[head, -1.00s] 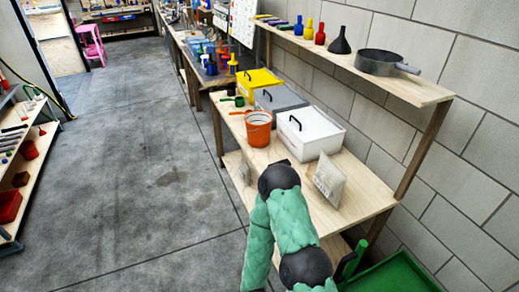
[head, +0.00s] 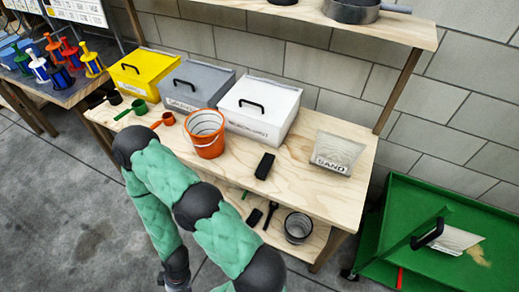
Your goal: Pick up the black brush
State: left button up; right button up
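A black block-like object (head: 265,166) lies on the workbench top, right of the orange bucket and in front of the white box; it may be the black brush, but I cannot make out bristles. Two more dark items lie on the lower shelf: a short black one (head: 254,217) and a slim one with a long handle (head: 270,213). Which of these is the brush I cannot tell for certain. One of my arms crosses the lower left, in front of the bench. My other gripper is out of view.
On the bench (head: 335,193) stand an orange bucket (head: 206,135), yellow (head: 140,70), grey (head: 196,88) and white (head: 262,108) boxes, scoops and a SAND bag (head: 338,151). A green cart (head: 405,215) stands at right. An upper shelf (head: 300,14) overhangs.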

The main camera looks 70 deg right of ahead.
aim_at(264, 167)
jog(key=i+z, duration=0.1)
jog(key=z, duration=0.35)
jog(key=i+z, duration=0.1)
jog(key=z, duration=0.35)
jog(key=j+z, duration=0.1)
jog(key=z, duration=0.35)
jog(key=i+j+z, duration=0.1)
jog(key=z, duration=0.4)
